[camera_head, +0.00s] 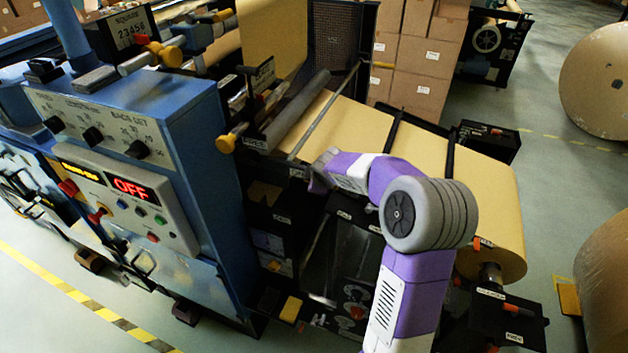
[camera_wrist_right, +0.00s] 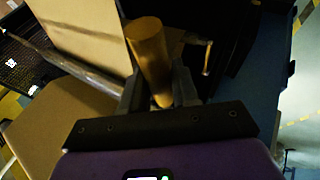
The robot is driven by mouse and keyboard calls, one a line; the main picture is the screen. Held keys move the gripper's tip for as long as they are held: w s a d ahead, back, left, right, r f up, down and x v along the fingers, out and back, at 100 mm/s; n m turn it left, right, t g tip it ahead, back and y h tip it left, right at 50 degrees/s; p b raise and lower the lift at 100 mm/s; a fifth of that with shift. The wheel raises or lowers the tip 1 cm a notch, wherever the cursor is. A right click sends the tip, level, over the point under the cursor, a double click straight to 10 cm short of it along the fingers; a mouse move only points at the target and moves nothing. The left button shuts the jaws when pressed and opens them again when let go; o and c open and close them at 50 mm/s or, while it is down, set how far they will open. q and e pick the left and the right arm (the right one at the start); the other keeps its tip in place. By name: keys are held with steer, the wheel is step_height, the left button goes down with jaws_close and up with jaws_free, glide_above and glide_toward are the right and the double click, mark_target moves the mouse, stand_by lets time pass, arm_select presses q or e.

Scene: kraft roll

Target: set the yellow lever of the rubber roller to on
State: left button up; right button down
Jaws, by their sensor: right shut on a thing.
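My right gripper (camera_head: 318,178) reaches in from the lower right to the side of the machine, by the left end of the roller section. In the right wrist view my gripper (camera_wrist_right: 160,98) is shut on a yellow cylindrical handle (camera_wrist_right: 148,52), with one finger on each side. I take this handle to be the yellow lever. In the head view the gripper hides it, so I cannot tell its setting. A dark roller (camera_head: 297,108) lies just above the gripper. My left gripper is not in view.
The blue control cabinet (camera_head: 195,120) stands left of the gripper; its red display (camera_head: 133,188) reads OFF. Another yellow knob (camera_head: 226,143) sticks out beside the cabinet. The kraft paper web (camera_head: 365,128) runs right to a large roll. Stacked cartons (camera_head: 425,60) stand behind.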

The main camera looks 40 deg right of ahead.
steer(key=shift+d+r, duration=0.1)
steer(key=shift+r, duration=0.15)
steer(key=c, duration=0.9)
jaws_free()
steer(key=shift+f, duration=0.1)
steer(key=v, duration=0.7)
steer(key=shift+s, duration=0.15)
